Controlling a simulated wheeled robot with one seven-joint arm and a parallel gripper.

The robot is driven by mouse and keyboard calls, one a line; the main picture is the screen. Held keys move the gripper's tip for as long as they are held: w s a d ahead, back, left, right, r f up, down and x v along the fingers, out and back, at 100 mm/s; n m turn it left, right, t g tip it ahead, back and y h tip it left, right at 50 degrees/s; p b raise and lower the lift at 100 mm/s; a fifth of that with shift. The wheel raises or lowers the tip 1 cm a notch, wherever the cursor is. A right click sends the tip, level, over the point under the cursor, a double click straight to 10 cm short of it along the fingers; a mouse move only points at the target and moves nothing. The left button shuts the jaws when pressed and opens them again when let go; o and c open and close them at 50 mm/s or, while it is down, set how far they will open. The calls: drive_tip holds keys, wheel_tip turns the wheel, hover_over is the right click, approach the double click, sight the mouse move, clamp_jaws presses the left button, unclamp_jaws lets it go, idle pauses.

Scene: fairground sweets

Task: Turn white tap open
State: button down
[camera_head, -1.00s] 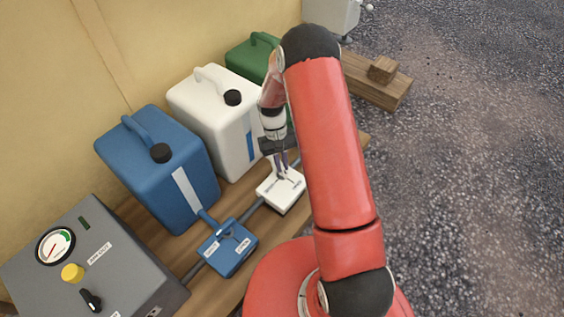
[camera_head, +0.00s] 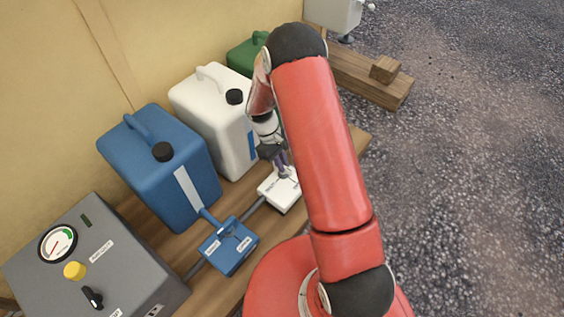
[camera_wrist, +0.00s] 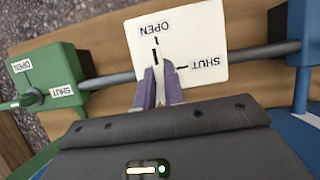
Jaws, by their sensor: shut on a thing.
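The white tap (camera_head: 278,190) is a flat white box on the pipe in front of the white canister. In the wrist view its top plate (camera_wrist: 205,38) carries the words OPEN and SHUT, each with a black mark. My gripper (camera_head: 282,172) is tilted, with its fingers down on the plate. In the wrist view my gripper (camera_wrist: 160,72) is shut on the tap's handle, just below the OPEN mark and left of the SHUT mark. The fingers hide most of the handle, so its exact angle is unclear.
The blue tap (camera_head: 229,245) is to the left along the pipe, and a green tap (camera_wrist: 42,80) shows in the wrist view. Blue (camera_head: 160,165), white (camera_head: 205,115) and green (camera_head: 243,58) canisters stand behind. A grey gauge box (camera_head: 95,265) is at lower left.

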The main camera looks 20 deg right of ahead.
idle(0.3)
drive_tip(key=c, duration=1.5)
unclamp_jaws()
drive_tip(key=p+v, duration=0.1)
drive_tip(key=v, duration=0.6)
drive_tip(key=shift+w+a+r, duration=0.1)
drive_tip(key=shift+w+r, duration=0.05)
drive_tip(key=shift+r, duration=0.2)
